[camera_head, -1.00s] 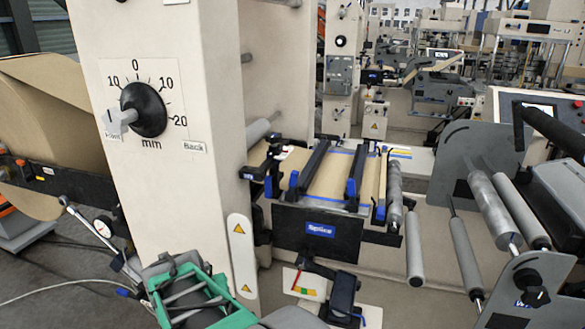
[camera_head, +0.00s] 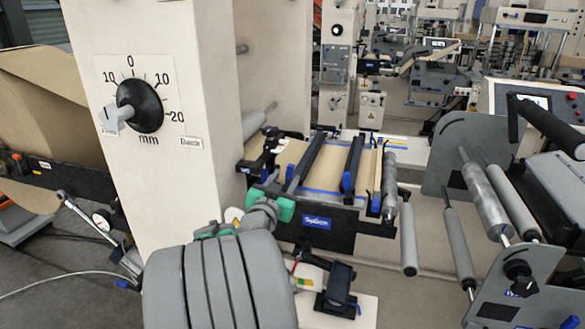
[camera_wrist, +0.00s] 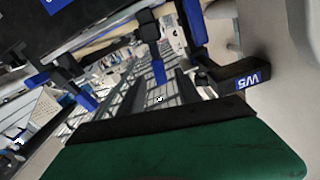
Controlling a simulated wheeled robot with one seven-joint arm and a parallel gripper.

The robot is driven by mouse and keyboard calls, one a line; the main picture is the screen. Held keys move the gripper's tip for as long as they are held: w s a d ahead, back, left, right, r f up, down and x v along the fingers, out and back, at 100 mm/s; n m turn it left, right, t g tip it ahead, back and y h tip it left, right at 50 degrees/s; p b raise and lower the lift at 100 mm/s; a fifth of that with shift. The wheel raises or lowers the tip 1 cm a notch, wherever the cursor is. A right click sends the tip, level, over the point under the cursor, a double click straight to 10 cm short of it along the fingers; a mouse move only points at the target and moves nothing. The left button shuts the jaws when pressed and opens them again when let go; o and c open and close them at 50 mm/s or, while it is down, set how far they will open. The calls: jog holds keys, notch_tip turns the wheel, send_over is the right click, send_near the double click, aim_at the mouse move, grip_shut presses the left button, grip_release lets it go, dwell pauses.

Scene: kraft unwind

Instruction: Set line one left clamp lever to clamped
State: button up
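The splice table of the near line has two black clamp bars across brown web. The left clamp bar (camera_head: 306,163) ends in a blue lever tip (camera_head: 291,186) at its near end; the right clamp bar (camera_head: 352,165) stands beside it. My gripper (camera_head: 270,203), with green parts, is at the table's near left corner, just below the left bar's near end. Contact with the lever cannot be told. In the wrist view a green gripper part (camera_wrist: 190,148) fills the bottom, with blue lever-like pieces (camera_wrist: 158,72) beyond it. The finger gap is unclear, and nothing held is visible.
A white column with a dial knob (camera_head: 139,104) stands left of the table. The black Splice panel (camera_head: 318,225) hangs at the table's front. Grey rollers (camera_head: 408,238) stand to the right. A black block with a blue W5 label (camera_wrist: 248,80) is close in the wrist view.

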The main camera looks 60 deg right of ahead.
aim_at(292, 168)
jog(key=d, duration=0.2)
jog(key=d+p, duration=0.1)
jog(key=d, duration=0.2)
jog(key=w+d+p, duration=0.1)
jog(key=d, duration=0.1)
jog(key=shift+w+d, duration=0.1)
jog(key=shift+d, duration=0.1)
jog(key=shift+c, duration=0.4)
grip_shut()
dwell(0.6)
